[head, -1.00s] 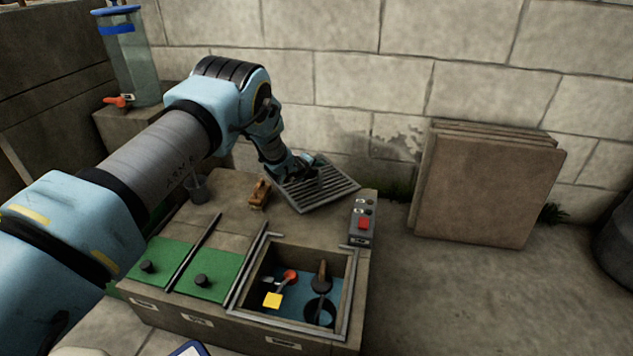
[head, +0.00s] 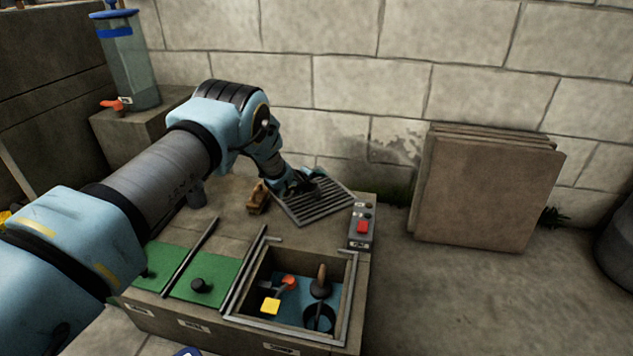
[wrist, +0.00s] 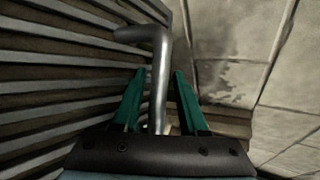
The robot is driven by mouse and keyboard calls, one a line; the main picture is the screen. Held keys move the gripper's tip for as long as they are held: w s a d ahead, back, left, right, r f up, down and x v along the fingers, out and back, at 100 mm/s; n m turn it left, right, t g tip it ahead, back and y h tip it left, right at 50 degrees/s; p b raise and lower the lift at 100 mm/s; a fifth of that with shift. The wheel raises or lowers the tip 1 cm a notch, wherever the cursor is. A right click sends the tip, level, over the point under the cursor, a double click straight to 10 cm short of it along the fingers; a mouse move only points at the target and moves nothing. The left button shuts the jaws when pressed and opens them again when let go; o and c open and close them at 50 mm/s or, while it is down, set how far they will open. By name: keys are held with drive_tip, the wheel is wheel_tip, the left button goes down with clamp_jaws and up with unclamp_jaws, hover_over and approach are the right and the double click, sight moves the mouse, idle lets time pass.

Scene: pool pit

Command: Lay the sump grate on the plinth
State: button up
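The sump grate (head: 318,205), a dark slatted metal panel, lies about flat on the back right of the stone plinth top (head: 225,222), by the wall. In the wrist view its slats (wrist: 50,85) fill the left side. Its bent metal handle (wrist: 158,75) stands between the green fingers of my gripper (wrist: 158,75). The fingers are apart, with gaps showing on both sides of the handle. In the head view my gripper (head: 300,185) is over the grate's back left part, and its fingers are hard to make out there.
A control box with a red button (head: 362,228) stands right of the grate. A small brown object (head: 258,198) is close to its left. The open pit (head: 345,300) holds several tools, beside green lids (head: 205,285). Stone slabs (head: 485,190) lean on the wall.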

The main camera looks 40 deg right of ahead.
drive_tip(key=shift+a+f, duration=0.1)
drive_tip(key=shift+f, duration=0.1)
drive_tip(key=p+v, duration=0.4)
drive_tip(key=v, duration=0.7)
drive_tip(key=shift+r, duration=0.2)
drive_tip(key=shift+s+a+r, duration=0.15)
drive_tip(key=shift+a+r, duration=0.05)
drive_tip(key=shift+a, duration=0.2)
